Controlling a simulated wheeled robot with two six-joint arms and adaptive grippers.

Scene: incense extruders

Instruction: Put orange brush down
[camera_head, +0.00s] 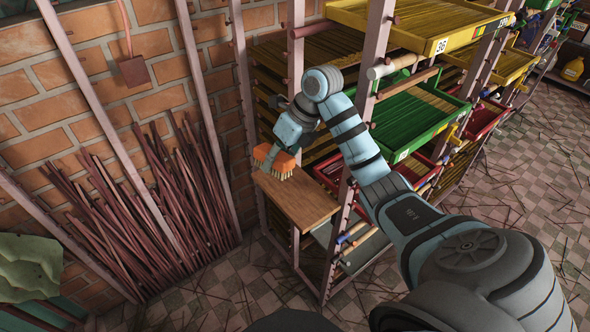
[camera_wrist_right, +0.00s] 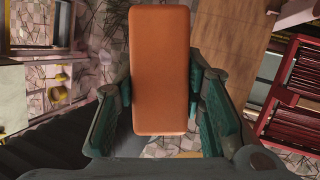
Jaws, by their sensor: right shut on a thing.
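The orange brush (camera_head: 284,163) has an orange block and pale bristles, which point down in the head view. My right gripper (camera_head: 290,141) is shut on it from above. In the right wrist view the brush's flat orange back (camera_wrist_right: 160,70) fills the space between the two green fingers of my right gripper (camera_wrist_right: 160,98). The brush is over or at the left end of a brown wooden board (camera_head: 305,205). I cannot tell whether the bristles touch the board. My left gripper is not in view.
A rack with metal posts (camera_head: 367,62) stands around the board and my right arm. It holds a green tray (camera_head: 412,122) and a yellow tray (camera_head: 425,25) of sticks. Reddish sticks (camera_head: 150,215) lean on the brick wall at left. The tiled floor (camera_head: 505,185) is littered with sticks.

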